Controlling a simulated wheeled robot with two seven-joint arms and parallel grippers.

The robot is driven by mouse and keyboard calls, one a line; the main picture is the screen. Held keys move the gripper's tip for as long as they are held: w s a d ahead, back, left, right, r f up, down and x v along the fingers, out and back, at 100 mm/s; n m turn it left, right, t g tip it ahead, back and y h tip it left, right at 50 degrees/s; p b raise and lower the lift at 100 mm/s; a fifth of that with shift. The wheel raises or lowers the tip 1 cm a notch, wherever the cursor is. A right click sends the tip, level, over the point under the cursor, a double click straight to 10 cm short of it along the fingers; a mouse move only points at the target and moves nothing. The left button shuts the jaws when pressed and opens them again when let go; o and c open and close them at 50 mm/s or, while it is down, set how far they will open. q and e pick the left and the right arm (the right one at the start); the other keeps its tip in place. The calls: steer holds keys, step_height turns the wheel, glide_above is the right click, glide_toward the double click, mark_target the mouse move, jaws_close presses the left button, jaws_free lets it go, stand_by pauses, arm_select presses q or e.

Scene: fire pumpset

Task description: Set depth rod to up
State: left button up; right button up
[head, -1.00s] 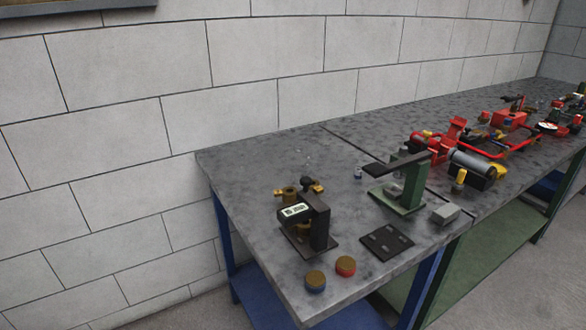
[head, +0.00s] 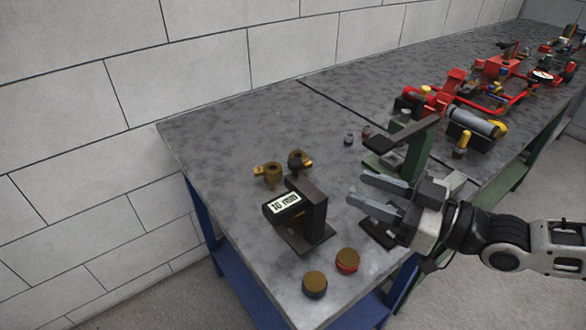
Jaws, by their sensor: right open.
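A dark gauge stand (head: 313,215) with a lit display (head: 283,203) that seems to read 16 mm stands upright near the front left of the grey table. I cannot make out a separate depth rod on it. My right gripper (head: 357,190) comes in from the right, its two grey fingers apart and empty, pointing left. Its fingertips are just right of the gauge stand in the picture, with a gap between. The gripper partly hides a dark flat plate (head: 374,232) on the table. My left gripper is out of view.
A green stand with a dark arm (head: 405,140) is behind my right gripper. Two brass fittings (head: 270,174) lie behind the gauge. A blue-rimmed cap (head: 314,284) and a red-rimmed cap (head: 347,261) are in front. Red pump parts (head: 480,90) fill the far right. The table's left is clear.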

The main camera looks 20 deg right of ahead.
mark_target(301, 164)
steer(key=b+x, duration=0.1)
steer(key=x, duration=1.1)
steer(key=shift+x, duration=0.85)
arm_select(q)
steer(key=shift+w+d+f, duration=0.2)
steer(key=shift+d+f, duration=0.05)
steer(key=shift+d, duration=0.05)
arm_select(e)
steer(key=shift+f, duration=0.1)
